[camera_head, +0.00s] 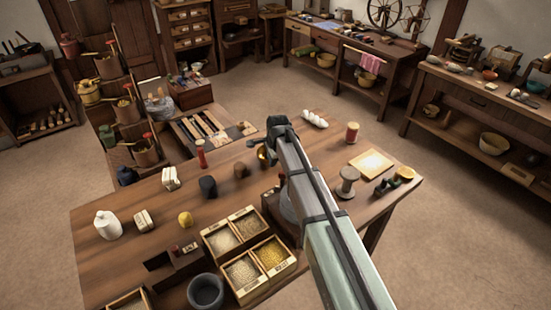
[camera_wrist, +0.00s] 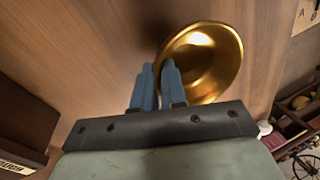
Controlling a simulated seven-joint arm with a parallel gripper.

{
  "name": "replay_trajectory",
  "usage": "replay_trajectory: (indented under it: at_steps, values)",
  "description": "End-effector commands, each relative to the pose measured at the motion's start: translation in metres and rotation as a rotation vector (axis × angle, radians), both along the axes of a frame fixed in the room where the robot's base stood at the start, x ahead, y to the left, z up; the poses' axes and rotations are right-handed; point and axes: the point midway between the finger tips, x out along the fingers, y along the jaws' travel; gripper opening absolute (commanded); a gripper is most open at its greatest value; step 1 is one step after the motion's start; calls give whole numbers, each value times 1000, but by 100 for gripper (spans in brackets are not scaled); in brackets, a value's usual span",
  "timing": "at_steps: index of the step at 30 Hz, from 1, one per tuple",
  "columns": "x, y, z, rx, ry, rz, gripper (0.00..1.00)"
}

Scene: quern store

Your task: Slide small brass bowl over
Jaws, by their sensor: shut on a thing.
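The small brass bowl (camera_wrist: 212,58) shows in the wrist view just past my fingertips, its round mouth facing the camera. In the head view only a sliver of the bowl (camera_head: 262,153) shows beside my gripper, on the far part of the wooden table. My gripper (camera_wrist: 158,68) has its two blue fingers close together at the bowl's near left rim, shut on it. In the head view my arm hides most of the fingers and the bowl. I cannot tell whether the bowl touches the tabletop.
On the table (camera_head: 140,215) are a red spool (camera_head: 352,133) at the far right, several white eggs (camera_head: 315,119) at the far edge, a dark block (camera_head: 208,187) to the left, and grain boxes (camera_head: 248,254) in front. Bare wood lies left of the bowl in the wrist view.

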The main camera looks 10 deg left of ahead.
Motion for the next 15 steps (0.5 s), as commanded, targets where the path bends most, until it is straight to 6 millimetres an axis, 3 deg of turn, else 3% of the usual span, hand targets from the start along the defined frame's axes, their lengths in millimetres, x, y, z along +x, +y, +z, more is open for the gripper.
replay_trajectory:
  at_steps: [10, 11, 15]
  values:
    - [-4, 2, -3, -2, 9, 3, 0]
    - [-4, 2, -3, -2, 9, 3, 12]
    - [-3, 2, -2, -2, 7, 3, 26]
